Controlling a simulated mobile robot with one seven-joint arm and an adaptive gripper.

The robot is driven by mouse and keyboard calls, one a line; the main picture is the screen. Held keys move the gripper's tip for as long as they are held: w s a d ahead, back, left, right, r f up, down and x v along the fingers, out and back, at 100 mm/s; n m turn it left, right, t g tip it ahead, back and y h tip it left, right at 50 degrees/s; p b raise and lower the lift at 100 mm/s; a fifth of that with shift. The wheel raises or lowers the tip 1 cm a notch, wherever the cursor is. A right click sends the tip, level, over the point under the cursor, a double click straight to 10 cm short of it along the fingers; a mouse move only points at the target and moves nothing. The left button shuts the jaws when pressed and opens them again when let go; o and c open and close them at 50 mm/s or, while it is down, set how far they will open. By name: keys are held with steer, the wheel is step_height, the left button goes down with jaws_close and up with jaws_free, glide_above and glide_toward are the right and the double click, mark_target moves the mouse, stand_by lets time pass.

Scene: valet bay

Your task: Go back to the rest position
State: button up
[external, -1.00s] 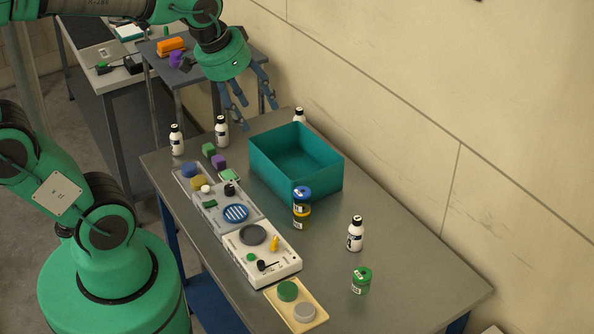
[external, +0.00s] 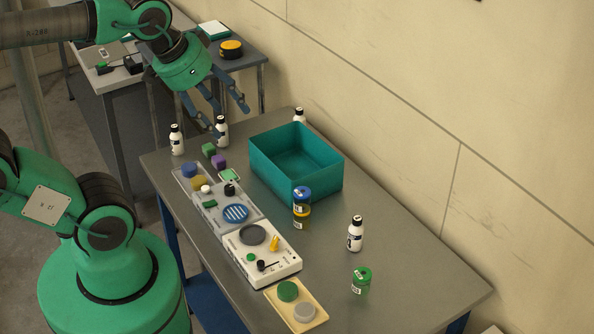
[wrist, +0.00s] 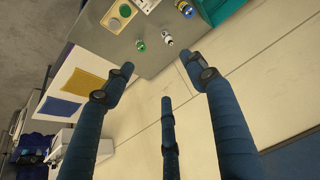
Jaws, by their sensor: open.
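My gripper (external: 228,117) has three blue fingers spread apart with nothing between them. In the external view it hangs above the far left end of the grey table (external: 400,280), beside the white bottles. In the wrist view the open fingers (wrist: 163,72) point over the table edge and the pale wall, touching nothing. My green arm reaches in from the upper left.
A teal open bin (external: 318,180) stands near the wall (external: 480,110). White bottles (external: 222,130) stand at the far end, another (external: 355,233) at right. Jars (external: 302,205) and a green jar (external: 361,280) stand nearby. Trays of parts (external: 268,250) line the front edge.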

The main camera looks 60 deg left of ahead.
step_height(320, 180, down, 15)
steer(key=b, duration=1.5)
